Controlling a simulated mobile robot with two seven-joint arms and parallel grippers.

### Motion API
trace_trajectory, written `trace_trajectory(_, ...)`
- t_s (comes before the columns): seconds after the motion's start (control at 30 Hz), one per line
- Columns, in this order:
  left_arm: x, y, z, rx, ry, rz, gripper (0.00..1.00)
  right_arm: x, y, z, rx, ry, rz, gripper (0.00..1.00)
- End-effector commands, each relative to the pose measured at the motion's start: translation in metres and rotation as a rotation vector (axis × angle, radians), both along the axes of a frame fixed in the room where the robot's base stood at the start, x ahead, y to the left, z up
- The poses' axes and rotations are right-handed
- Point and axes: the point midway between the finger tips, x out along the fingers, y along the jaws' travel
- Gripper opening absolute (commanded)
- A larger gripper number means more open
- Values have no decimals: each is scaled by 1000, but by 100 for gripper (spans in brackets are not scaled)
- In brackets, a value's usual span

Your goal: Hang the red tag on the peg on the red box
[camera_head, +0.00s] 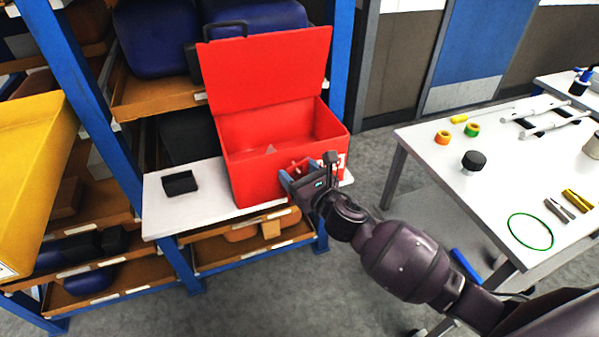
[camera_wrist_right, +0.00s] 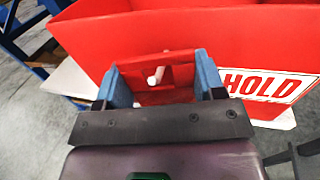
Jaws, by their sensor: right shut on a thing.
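The red box (camera_head: 262,172) stands on a white shelf with its lid raised. A white label reading "HOLD" is on its front, clear in the right wrist view (camera_wrist_right: 268,87). My right gripper (camera_head: 290,180) is at the box's front. In the right wrist view, its blue fingers (camera_wrist_right: 160,82) are shut on the red tag (camera_wrist_right: 182,76), which spans the space between them. The pale peg (camera_wrist_right: 155,77) shows within the tag's opening. I cannot tell whether the peg passes through the tag or is just behind it. My left gripper is out of view.
The white shelf (camera_head: 158,213) also holds a small black tray (camera_head: 180,183). A blue-framed rack with bins surrounds it. On the right, a white table (camera_head: 430,150) bears tape rolls, a black knob, a green ring and tools. Open floor lies between them.

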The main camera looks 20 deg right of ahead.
Motion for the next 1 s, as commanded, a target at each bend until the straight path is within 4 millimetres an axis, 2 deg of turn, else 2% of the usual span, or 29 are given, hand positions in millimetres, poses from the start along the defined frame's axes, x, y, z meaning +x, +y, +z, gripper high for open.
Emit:
trace_trajectory(0.03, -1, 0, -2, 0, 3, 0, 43, 5, -2, 0, 1, 0, -7, 40)
trace_trajectory(0.27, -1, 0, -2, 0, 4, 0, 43, 5, -3, 0, 2, 1, -8, 40)
trace_trajectory(0.3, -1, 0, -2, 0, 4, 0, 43, 5, -3, 0, 2, 1, -8, 65)
trace_trajectory(0.5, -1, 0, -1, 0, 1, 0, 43, 5, -3, 0, 2, 0, -9, 93)
trace_trajectory(1.0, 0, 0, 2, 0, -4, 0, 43, 1, -6, 1, -1, 0, -12, 93)
